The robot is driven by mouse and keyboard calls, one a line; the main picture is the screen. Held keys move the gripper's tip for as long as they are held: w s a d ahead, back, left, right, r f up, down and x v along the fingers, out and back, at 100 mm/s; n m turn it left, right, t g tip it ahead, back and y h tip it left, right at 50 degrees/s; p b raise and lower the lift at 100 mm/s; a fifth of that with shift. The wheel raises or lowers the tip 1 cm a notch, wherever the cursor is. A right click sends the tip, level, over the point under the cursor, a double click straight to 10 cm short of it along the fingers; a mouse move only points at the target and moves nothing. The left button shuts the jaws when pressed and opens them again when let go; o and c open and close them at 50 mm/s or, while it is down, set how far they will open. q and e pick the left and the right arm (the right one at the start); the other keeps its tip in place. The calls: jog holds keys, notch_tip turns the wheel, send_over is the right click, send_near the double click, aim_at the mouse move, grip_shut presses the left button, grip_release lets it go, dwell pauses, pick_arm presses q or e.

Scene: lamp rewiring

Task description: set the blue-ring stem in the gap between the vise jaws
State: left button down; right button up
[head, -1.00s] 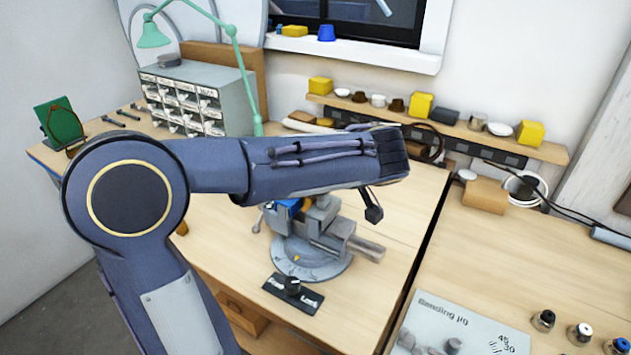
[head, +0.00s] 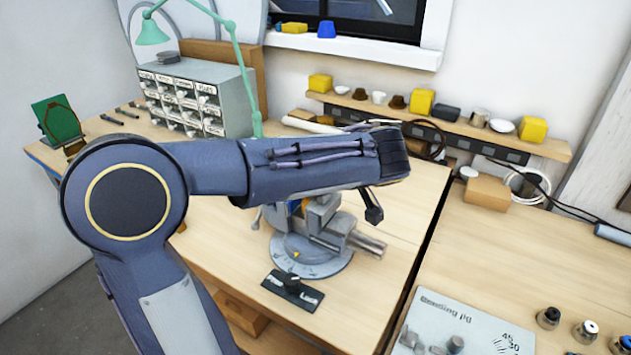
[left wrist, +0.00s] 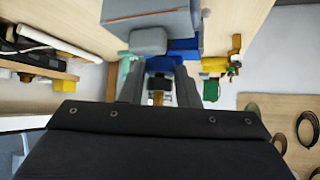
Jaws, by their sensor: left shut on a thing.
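The grey vise (head: 325,225) stands on its round base (head: 311,258) on the bench, below my left forearm in the head view. Its upper part is partly hidden by the arm, with small blue and orange patches showing there. My left gripper (left wrist: 160,88) shows in the left wrist view, shut on a narrow dark and brassy piece (left wrist: 157,98), seemingly the stem. Its blue ring cannot be made out with certainty. A grey block with blue parts (left wrist: 185,48), apparently the vise, lies just beyond the fingertips. Whether the stem is between the jaws cannot be told. My right gripper is out of view.
A black switch plate (head: 292,290) lies in front of the vise. A drawer cabinet (head: 190,98) and green lamp (head: 245,70) stand behind to the left. A wooden shelf (head: 450,128) with small parts runs along the wall. A bending jig (head: 460,325) sits at lower right.

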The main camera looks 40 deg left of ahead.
pick_arm(q)
jog(key=shift+f+b, duration=0.3)
jog(key=shift+b, duration=0.15)
dwell(0.3)
jog(key=c, duration=1)
grip_release()
jog(key=shift+d, duration=0.1)
jog(key=v, duration=0.7)
jog(key=shift+s+d+r+b, duration=0.1)
jog(key=shift+d+r+b, duration=0.1)
jog(key=shift+r+b, duration=0.15)
jog(key=d+r+p, duration=0.1)
jog(key=r, duration=0.1)
jog(key=d+r+p, duration=0.2)
jog(key=s+d+r+p, duration=0.1)
jog(key=r+p, duration=0.1)
jog(key=r, duration=0.1)
jog(key=shift+s+d, duration=0.1)
jog(key=shift+d, duration=0.05)
